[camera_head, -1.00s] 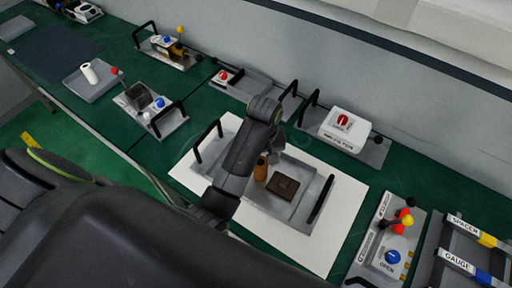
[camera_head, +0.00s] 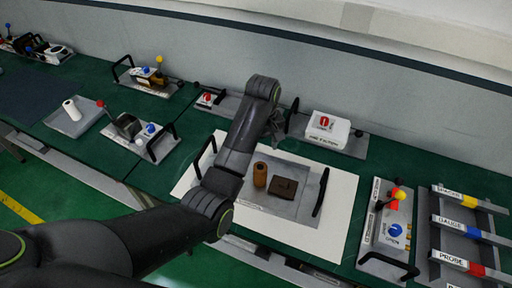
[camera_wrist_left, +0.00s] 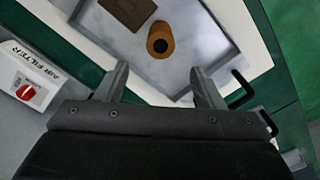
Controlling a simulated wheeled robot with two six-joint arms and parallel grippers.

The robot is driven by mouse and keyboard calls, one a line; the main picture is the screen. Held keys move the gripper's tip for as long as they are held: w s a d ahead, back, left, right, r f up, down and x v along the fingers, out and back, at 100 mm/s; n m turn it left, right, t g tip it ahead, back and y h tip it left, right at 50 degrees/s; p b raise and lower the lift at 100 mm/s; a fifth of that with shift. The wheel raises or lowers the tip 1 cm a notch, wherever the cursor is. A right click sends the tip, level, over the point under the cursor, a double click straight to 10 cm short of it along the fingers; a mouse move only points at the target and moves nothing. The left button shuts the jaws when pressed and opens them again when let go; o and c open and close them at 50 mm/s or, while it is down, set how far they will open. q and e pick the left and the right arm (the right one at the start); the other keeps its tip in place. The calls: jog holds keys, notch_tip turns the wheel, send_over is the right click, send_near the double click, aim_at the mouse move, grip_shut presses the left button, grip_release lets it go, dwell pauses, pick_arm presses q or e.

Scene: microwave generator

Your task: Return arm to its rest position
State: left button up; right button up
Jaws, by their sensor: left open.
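My left arm reaches in from the lower left of the head view, its elbow bent above the front-left part of a grey tray (camera_head: 255,203). My left gripper (camera_head: 277,128) is small and partly hidden by the wrist, near the tray's back edge. In the left wrist view the gripper (camera_wrist_left: 162,88) has its two fingers wide apart with nothing between them. A brown cylinder (camera_head: 260,175) stands in the tray beside a dark brown block (camera_head: 283,188); both are apart from the fingers. My right gripper is not in view.
The tray lies on a white sheet (camera_head: 335,225) on the green bench (camera_head: 170,180). A white air filter box (camera_head: 328,128) stands behind, right of the gripper. A panel with a blue knob (camera_head: 394,231) and a rack of labelled bars (camera_head: 462,228) are at right. Handled fixtures (camera_head: 147,135) stand left.

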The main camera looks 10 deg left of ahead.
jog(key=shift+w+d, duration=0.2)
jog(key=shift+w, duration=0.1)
